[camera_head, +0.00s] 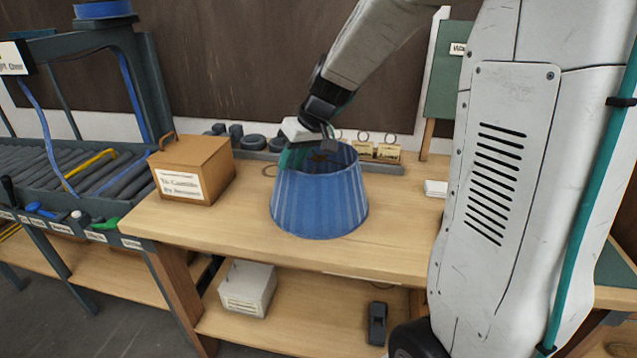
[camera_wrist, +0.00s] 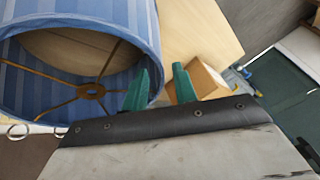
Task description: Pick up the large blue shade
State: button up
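The large blue shade (camera_head: 319,200) stands upright on the wooden workbench, wide end down and open at the top. My gripper (camera_head: 293,158) is at the left part of its top rim, pointing down. In the wrist view the blue shade (camera_wrist: 85,22) fills the upper left, with a brass spider ring and spokes inside it. My gripper's two teal fingers (camera_wrist: 162,70) are apart there. One finger overlaps the shade's rim and the other is to the right, beyond the wall. I cannot tell whether either finger touches the shade.
A wooden box with a label (camera_head: 193,170) stands left of the shade. A grey rack with small parts (camera_head: 262,142) runs along the back of the bench. A roller conveyor (camera_head: 75,160) is at the left. The bench front (camera_head: 240,225) is clear.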

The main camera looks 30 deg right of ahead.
aim_at(287, 173)
jog(key=x, duration=0.4)
jog(key=shift+w+f, duration=0.1)
jog(key=shift+f, duration=0.3)
grip_shut()
dwell(1.0)
